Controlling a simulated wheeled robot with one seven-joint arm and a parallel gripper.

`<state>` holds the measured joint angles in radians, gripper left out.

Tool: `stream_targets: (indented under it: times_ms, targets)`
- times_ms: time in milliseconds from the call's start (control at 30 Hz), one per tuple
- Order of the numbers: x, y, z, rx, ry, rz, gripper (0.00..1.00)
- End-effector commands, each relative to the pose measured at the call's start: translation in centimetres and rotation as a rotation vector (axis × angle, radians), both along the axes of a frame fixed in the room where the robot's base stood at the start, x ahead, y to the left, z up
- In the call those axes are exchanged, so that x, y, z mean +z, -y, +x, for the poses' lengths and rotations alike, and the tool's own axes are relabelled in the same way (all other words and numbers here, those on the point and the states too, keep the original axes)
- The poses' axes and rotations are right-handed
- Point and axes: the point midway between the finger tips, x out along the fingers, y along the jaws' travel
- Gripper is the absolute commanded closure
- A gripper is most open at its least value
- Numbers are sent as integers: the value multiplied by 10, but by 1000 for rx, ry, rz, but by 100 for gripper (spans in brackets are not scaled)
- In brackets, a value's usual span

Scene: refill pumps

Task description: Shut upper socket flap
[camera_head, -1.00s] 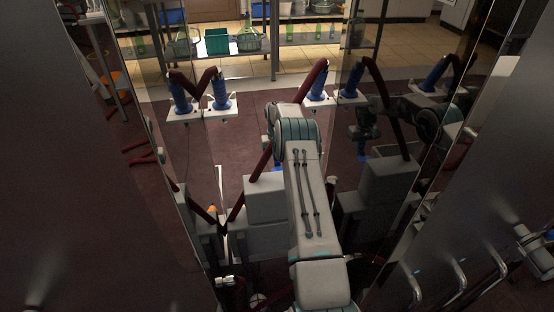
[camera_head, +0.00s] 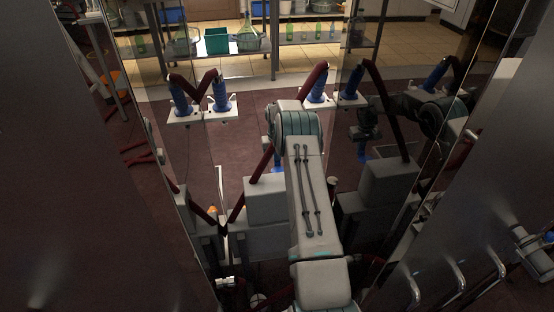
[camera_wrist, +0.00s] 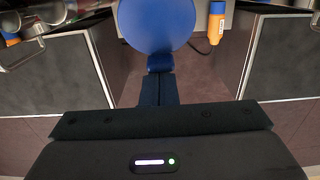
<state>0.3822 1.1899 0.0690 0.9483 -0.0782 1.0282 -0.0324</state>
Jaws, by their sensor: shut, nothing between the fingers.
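In the wrist view a round blue disc (camera_wrist: 156,22) faces the camera at the top middle. It looks like the socket flap, but the socket itself is not clearly visible. Nothing shows between the fingers. In the head view my own arm hides the gripper and the flap.
Grey boxes flank the gap; one shows in the head view (camera_head: 266,198). Blue nozzles (camera_head: 220,94) with dark red hoses stand on white brackets. Glass-like panels and metal walls close in both sides.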

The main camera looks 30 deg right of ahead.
Motion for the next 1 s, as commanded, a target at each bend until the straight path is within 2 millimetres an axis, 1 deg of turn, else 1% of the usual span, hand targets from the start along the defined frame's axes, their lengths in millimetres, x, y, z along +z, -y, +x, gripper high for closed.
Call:
stream_targets:
  times_ms: [33,67,167,233,367,600,700,833,867,900,967,1000]
  targets:
    - [-9,-4,-12,0,-43,14,100]
    - [-9,-4,-12,0,-44,15,100]
    - [-2,-3,-11,0,-42,13,100]
    - [8,-3,-10,0,-40,13,100]
    - [35,-2,-7,0,-34,11,100]
    - [92,0,1,0,-17,5,100]
    - [111,1,3,0,-12,3,100]
    - [126,1,5,0,-8,2,100]
    - [129,2,6,0,-7,2,97]
    - [131,2,6,0,-6,2,86]
    - [134,2,6,0,-2,2,69]
    - [135,2,6,0,4,0,58]
